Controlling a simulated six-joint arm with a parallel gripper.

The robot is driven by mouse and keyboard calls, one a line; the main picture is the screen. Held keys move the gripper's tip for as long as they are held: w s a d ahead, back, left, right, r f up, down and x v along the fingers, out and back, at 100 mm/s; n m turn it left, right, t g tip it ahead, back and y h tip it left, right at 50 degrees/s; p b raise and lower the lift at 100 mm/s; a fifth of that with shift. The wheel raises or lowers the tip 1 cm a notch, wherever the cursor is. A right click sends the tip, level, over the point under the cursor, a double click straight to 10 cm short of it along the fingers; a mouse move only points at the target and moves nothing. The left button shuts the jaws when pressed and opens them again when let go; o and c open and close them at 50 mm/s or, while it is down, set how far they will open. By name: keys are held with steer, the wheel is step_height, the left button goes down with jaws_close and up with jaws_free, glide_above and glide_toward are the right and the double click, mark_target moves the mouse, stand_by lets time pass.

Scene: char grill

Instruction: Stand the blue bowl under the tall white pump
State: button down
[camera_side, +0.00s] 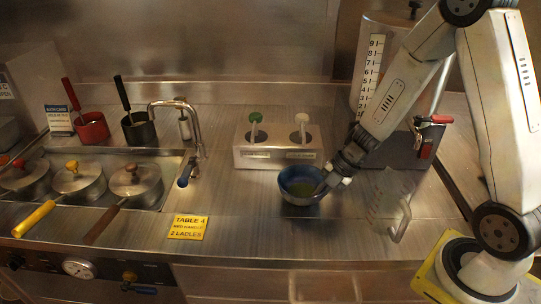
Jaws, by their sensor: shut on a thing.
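The blue bowl (287,191) is upright in front of the steel pump box, with something greenish inside it. My gripper (325,185) is shut on the bowl's right rim, and the fingertips are partly hidden at the rim. I cannot tell whether the bowl touches the counter or is slightly above it. The white pump (302,121) stands in the right opening of the steel pump box (278,160), behind and above the bowl. A green-topped pump (255,119) stands in the left opening.
A clear jug (390,205) stands right of the bowl. A steel tank with a scale (372,75) is behind my arm. The counter before the bowl is clear.

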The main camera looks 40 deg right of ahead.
mark_target(319, 183)
steer(key=shift+w+d, duration=1.4)
steer(key=shift+f, duration=0.2)
steer(key=c, duration=0.7)
jaws_free()
steer(key=shift+r, duration=0.15)
steer(key=shift+r, duration=2.05)
